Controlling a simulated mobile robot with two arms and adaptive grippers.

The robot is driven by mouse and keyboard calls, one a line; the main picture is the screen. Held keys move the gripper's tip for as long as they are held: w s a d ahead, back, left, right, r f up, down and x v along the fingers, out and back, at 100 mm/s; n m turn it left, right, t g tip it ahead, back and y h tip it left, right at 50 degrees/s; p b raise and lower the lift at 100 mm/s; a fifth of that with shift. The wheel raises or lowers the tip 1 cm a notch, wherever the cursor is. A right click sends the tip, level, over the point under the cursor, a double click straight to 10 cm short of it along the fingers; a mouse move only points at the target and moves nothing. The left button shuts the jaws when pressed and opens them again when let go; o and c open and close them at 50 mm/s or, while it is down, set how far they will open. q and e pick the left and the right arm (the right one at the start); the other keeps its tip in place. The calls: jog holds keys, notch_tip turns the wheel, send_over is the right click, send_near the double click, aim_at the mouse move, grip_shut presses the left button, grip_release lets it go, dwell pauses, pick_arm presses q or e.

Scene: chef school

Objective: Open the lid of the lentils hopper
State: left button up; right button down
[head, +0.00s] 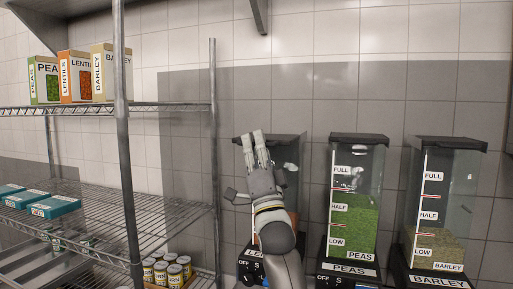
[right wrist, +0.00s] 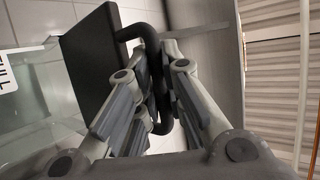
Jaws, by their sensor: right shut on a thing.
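The lentils hopper (head: 292,178) is the leftmost of the clear bins against the tiled wall. My right arm hides much of it, including most of its label; some reddish content shows behind the arm. Its dark lid (head: 288,136) appears to lie across the top. My right gripper (head: 252,138) is raised at the lid's front left. In the right wrist view the lid is a dark slab (right wrist: 98,62) with a black looped handle (right wrist: 152,45). The right gripper's fingers (right wrist: 157,92) are closed around this handle. My left gripper is not in view.
The peas hopper (head: 353,215) and barley hopper (head: 440,215) stand to the right with lids down. A wire shelf rack (head: 170,108) with a metal post is on the left. It holds ingredient boxes (head: 80,80), blue packs (head: 52,207) and cans (head: 175,275).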

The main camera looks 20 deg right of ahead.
jog(key=shift+w+d, duration=0.1)
jog(key=shift+w, duration=0.05)
jog(key=c, duration=2)
grip_release()
jog(key=shift+f, duration=0.1)
jog(key=shift+o, duration=0.9)
jog(key=shift+s+f, duration=0.25)
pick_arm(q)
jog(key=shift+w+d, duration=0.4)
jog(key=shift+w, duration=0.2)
pick_arm(e)
jog(key=v, duration=1.1)
jog(key=shift+s+f, duration=0.15)
